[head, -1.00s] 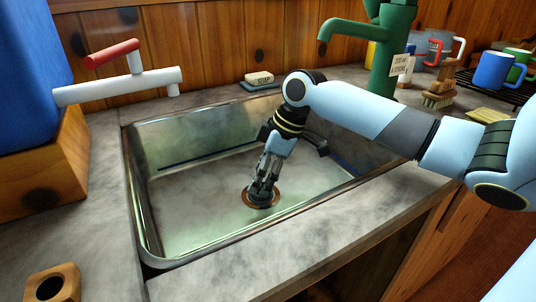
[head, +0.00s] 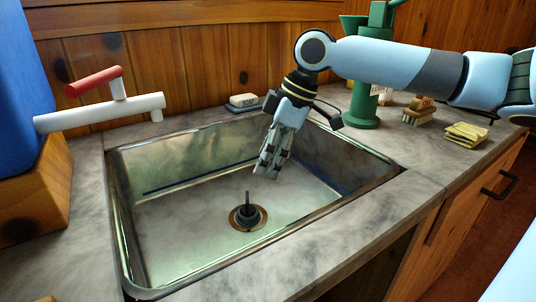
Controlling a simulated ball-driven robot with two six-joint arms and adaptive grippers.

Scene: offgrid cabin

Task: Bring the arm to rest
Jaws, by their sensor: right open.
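My right arm comes in from the right and reaches over the sink. My right gripper (head: 270,166) points down above the sink basin (head: 180,222), open and empty, behind and to the right of the drain. A dark plug (head: 247,212) with an upright knob sits at the copper-coloured drain ring (head: 262,217), apart from the gripper. I cannot tell how tightly it sits. My left gripper is not in view.
A blue container with a white tap (head: 100,113) stands on a wooden block at left. Behind the sink are soap (head: 243,100) and a green pump (head: 362,106). A brush (head: 419,112) and yellow sponges (head: 466,134) lie on the right counter.

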